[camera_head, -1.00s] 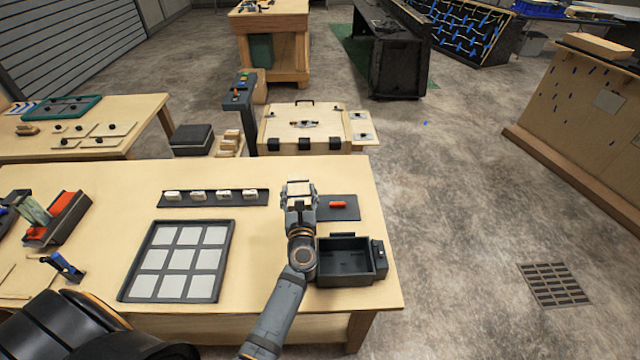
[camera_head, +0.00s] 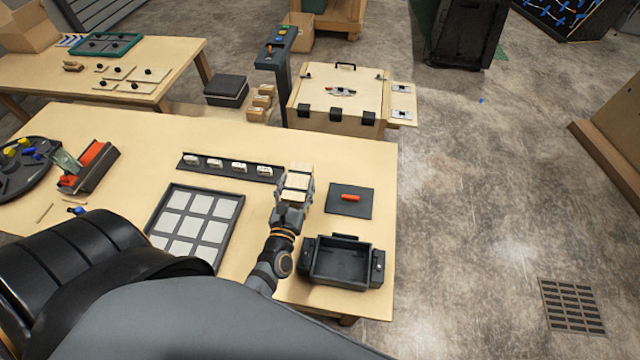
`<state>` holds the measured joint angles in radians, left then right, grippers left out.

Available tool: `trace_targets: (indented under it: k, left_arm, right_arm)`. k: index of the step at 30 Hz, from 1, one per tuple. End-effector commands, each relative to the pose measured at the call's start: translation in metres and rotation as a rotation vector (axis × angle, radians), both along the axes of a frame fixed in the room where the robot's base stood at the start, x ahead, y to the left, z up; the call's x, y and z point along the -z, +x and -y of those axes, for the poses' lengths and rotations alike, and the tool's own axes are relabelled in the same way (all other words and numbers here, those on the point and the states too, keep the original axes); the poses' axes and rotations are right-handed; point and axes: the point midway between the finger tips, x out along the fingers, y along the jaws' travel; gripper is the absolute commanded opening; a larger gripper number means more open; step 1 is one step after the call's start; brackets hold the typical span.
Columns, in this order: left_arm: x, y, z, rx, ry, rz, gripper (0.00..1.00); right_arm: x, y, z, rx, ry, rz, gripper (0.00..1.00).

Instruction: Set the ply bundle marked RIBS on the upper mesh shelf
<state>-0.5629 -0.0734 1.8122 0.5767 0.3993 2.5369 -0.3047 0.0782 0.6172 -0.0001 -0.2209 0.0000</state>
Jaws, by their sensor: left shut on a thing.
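My left gripper (camera_head: 293,196) is shut on a pale wooden piece (camera_head: 298,181), which looks like a ply bundle; I can read no RIBS mark on it. The gripper holds it above the near table, between the dark rail of white switches and the dark mat with the red piece. Its fingers hide part of the piece. No mesh shelf shows in this view. My right gripper is not in view.
The near table (camera_head: 352,145) carries a grid panel (camera_head: 232,228), a black open box (camera_head: 340,262) and a dark mat (camera_head: 362,208). Behind it stand a wooden case (camera_head: 310,90) and several small wooden blocks (camera_head: 262,97). The floor at right is clear around a grate (camera_head: 572,306).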

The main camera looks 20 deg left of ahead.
Motion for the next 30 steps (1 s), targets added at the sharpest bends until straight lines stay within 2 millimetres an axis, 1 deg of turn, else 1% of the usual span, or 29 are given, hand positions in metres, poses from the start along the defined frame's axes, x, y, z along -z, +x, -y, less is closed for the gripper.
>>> trace_targets:
  k: [1,5,6,7,9,12,15,20,23,24,27,30]
  left_arm:
    - [0.002,0.016,-0.003,0.001,0.003,0.008,0.04]
    - [0.020,0.051,-0.012,0.000,0.003,0.007,0.04]
    - [0.036,0.058,-0.013,-0.001,0.002,0.006,0.04]
    - [0.044,0.062,-0.014,-0.001,0.003,0.004,0.04]
    - [0.056,0.073,-0.017,-0.001,0.002,0.006,0.04]
    - [0.066,0.083,-0.020,-0.002,0.002,0.006,0.04]
    - [0.070,0.088,-0.021,-0.002,0.001,0.005,0.04]
    - [0.071,0.090,-0.021,-0.002,0.001,0.005,0.04]
    - [0.082,0.096,-0.022,-0.002,0.001,0.006,0.04]
    - [0.091,0.097,-0.023,-0.002,0.001,0.004,0.04]
    - [0.110,0.097,-0.022,-0.002,0.002,0.004,0.04]
    - [0.111,0.097,-0.022,-0.002,0.000,0.005,0.04]
  right_arm:
    - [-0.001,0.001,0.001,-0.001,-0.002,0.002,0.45]
    - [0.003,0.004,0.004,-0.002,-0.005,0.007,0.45]
    - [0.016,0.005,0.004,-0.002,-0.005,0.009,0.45]
    - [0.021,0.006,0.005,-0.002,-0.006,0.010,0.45]
    - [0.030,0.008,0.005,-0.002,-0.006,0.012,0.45]
    - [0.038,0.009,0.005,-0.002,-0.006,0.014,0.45]
    - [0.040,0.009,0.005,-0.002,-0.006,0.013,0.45]
    - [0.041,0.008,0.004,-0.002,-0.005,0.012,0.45]
    - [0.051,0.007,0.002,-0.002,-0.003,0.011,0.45]
    - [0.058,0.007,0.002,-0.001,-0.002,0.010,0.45]
    - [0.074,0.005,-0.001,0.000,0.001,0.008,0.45]
    - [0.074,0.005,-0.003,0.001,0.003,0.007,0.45]
